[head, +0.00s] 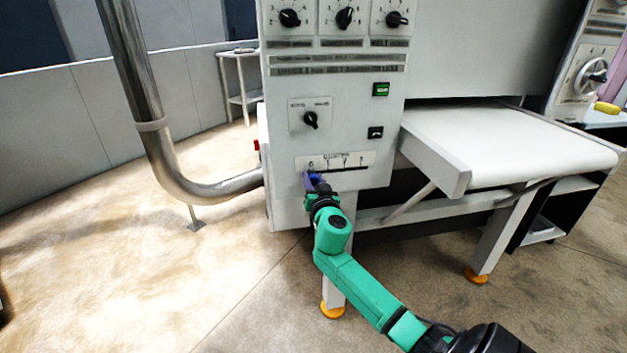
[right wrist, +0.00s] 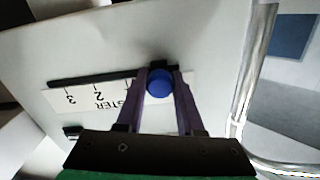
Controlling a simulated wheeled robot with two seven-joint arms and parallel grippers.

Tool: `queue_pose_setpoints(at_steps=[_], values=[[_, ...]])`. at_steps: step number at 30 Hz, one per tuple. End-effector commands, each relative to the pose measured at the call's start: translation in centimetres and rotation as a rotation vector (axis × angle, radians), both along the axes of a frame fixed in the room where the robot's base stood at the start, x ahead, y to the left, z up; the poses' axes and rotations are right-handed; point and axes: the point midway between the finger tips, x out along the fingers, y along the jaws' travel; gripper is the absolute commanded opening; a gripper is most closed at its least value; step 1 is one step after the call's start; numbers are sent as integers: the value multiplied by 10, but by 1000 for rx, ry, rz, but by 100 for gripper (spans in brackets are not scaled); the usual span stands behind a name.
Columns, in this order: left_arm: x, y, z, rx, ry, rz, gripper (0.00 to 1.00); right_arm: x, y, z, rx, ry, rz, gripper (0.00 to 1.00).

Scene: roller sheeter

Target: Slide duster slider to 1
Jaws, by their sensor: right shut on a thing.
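The duster slider's scale plate (head: 350,159) is low on the front of the white machine, with small marks from 0 at left to 3 at right. It also shows upside down in the right wrist view (right wrist: 84,98), where 3 and 2 are readable. The slider's round blue knob (right wrist: 160,83) is at the 0 end of the dark slot (right wrist: 90,80). My right gripper (head: 311,180) is shut on the knob, its purple fingers on either side of it in the right wrist view (right wrist: 162,92). The fingers hide part of the scale near the knob. My left gripper is not in view.
Above the slider are a rotary switch (head: 310,119), a green button (head: 381,89) and several black dials. A white conveyor belt (head: 510,140) extends to the right. A thick metal pipe (head: 150,120) curves into the machine at left. Open floor lies in front.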

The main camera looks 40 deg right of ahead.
Motion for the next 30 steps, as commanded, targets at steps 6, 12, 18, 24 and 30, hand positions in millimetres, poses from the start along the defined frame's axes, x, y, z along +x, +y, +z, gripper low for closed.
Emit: queue_pose_setpoints(at_steps=[6, 12, 18, 24, 30], values=[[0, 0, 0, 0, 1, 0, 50, 0, 0, -1, 1, 2, 0, 0], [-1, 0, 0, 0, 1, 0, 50, 0, 0, -1, 1, 3, 1, 0], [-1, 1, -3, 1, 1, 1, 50, -11, -21, -4, 4, 6, -1, 0], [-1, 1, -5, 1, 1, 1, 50, -23, -43, -2, 1, 2, 0, 0], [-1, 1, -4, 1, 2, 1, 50, -24, -44, -1, 1, 2, 1, 0]])
